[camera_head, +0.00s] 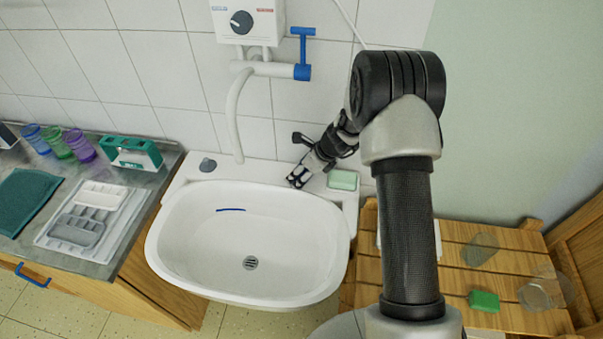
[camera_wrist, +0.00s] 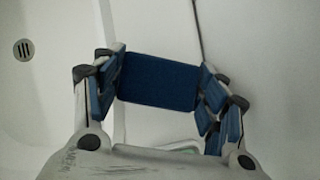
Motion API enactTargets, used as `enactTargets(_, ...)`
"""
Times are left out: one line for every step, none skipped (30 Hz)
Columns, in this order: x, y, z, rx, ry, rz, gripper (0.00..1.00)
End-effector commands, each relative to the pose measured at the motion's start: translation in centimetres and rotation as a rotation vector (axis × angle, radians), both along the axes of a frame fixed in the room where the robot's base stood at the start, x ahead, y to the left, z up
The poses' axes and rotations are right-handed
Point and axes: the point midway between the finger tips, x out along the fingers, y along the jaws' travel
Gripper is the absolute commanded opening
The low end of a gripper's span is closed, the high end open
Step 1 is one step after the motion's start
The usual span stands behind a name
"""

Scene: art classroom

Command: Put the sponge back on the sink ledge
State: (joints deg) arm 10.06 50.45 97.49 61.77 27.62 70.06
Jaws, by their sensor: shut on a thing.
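My gripper (camera_wrist: 160,88) is shut on a blue rectangular sponge (camera_wrist: 158,81), which shows between its blue-padded fingers in the wrist view. In the head view my gripper (camera_head: 298,181) points down at the back right of the sink, over the white sink ledge (camera_head: 262,170). There the sponge is mostly hidden by the fingers. I cannot tell whether the sponge touches the ledge. The white sink basin (camera_head: 195,245) lies in front, and its drain (camera_wrist: 23,49) shows at the left of the wrist view.
A pale green soap bar (camera_head: 343,180) sits on the ledge just right of my gripper. The tap spout (camera_head: 236,120) rises to the left. A wooden slatted bench (camera_head: 450,283) with a green block (camera_head: 484,301) and clear glasses stands right. A counter (camera_head: 100,250) is left.

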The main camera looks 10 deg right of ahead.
Motion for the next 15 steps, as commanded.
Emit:
enactTargets(0.00,0.00,0.08,0.000,0.000,0.000,0.51)
enactTargets(-0.01,0.00,0.07,0.000,0.000,0.000,0.51)
enactTargets(-0.01,0.00,-0.01,0.000,0.000,0.000,0.51)
enactTargets(-0.01,0.00,-0.12,0.000,0.000,0.000,0.51)
enactTargets(-0.02,0.01,-0.25,0.000,0.000,0.000,0.51)
enactTargets(-0.02,0.01,-0.40,0.000,0.000,0.000,0.51)
enactTargets(-0.02,0.00,-0.30,0.000,0.000,0.000,0.68)
enactTargets(-0.02,0.01,-0.26,0.000,0.000,0.000,0.70)
enactTargets(-0.03,0.00,-0.25,0.000,0.000,0.000,0.73)
enactTargets(-0.02,0.00,-0.24,0.000,0.000,0.000,0.74)
enactTargets(-0.02,0.00,-0.24,0.000,0.000,0.000,0.74)
enactTargets(-0.02,0.00,-0.24,0.000,0.000,0.000,0.74)
enactTargets(-0.02,0.00,-0.24,0.000,0.000,0.000,0.74)
enactTargets(-0.03,0.00,-0.23,0.000,0.000,0.000,0.74)
enactTargets(-0.03,0.00,-0.23,0.000,0.000,0.000,0.74)
